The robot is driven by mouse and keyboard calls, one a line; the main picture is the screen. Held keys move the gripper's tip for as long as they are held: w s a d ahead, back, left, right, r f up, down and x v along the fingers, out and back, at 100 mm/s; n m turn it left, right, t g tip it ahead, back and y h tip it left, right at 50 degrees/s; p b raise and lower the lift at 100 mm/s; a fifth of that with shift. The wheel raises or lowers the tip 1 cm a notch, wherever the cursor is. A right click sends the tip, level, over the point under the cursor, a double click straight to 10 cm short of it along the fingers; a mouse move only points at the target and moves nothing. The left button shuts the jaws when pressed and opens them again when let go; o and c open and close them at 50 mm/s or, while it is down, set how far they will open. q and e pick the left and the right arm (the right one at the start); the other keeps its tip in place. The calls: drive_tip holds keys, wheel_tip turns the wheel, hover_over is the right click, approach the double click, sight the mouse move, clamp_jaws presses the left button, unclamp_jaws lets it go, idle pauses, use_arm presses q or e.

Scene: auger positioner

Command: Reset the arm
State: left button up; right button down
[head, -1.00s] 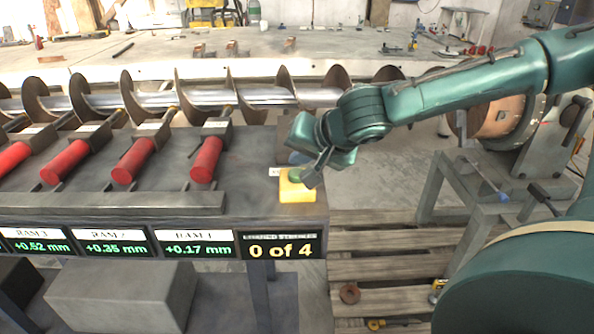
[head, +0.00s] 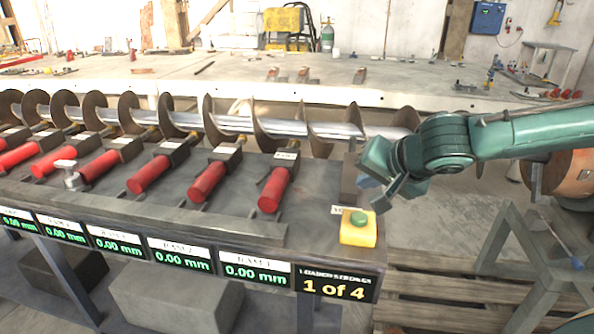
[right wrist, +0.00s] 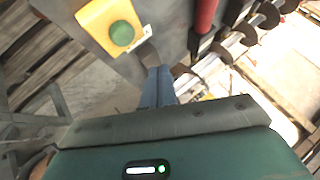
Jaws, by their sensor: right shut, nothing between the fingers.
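My right arm comes in from the right in the head view. Its gripper (head: 368,183) is shut and empty, above and a little right of a yellow box with a green button (head: 358,219) at the bench's right end. The gripper is apart from the button. In the right wrist view the shut blue-grey fingers (right wrist: 157,88) show below and right of the yellow box (right wrist: 112,27). The displays under the rams read 0.00 mm (head: 253,272), and the counter panel (head: 337,285) reads "1 of 4". My left gripper is not in view.
Several red rams (head: 207,181) line the bench, pointing at a long steel auger (head: 285,127) behind them. A grey handle-like piece (head: 74,178) stands among the rams at left. A wooden pallet (head: 430,287) lies right of the bench. A grey stand (head: 535,250) is farther right.

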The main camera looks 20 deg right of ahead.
drive_tip(key=s+d+f+n+g+h, duration=0.1)
drive_tip(key=s+d+f, duration=0.2)
drive_tip(key=f, duration=0.2)
drive_tip(key=s+d+f+n, duration=0.1)
drive_tip(key=s+d+f, duration=0.2)
drive_tip(key=f, duration=0.3)
drive_tip(key=s+a+f+n+g, duration=0.2)
drive_tip(key=s+f+n, duration=0.1)
drive_tip(key=s+f, duration=0.65)
drive_tip(key=s+a+f+n+g, duration=0.1)
drive_tip(key=s+a+f+n, duration=0.2)
drive_tip(key=a, duration=0.4)
drive_tip(key=s+a+f+n+g, duration=0.1)
drive_tip(key=s+a+f+n, duration=0.15)
drive_tip(key=s+a, duration=0.35)
use_arm(q)
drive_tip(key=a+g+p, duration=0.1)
drive_tip(key=p, duration=0.3)
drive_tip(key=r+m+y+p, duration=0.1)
drive_tip(key=p, duration=0.4)
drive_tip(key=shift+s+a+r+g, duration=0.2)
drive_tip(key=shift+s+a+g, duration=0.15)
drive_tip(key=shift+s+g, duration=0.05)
use_arm(e)
drive_tip(key=w+a+r+t+y, duration=0.1)
drive_tip(key=w+a+t+y, duration=0.2)
drive_tip(key=w+a+t, duration=0.3)
drive_tip(key=shift+w+a+r+n+y, duration=0.15)
drive_tip(key=shift+a+r+n+y, duration=0.25)
drive_tip(key=shift+a, duration=0.2)
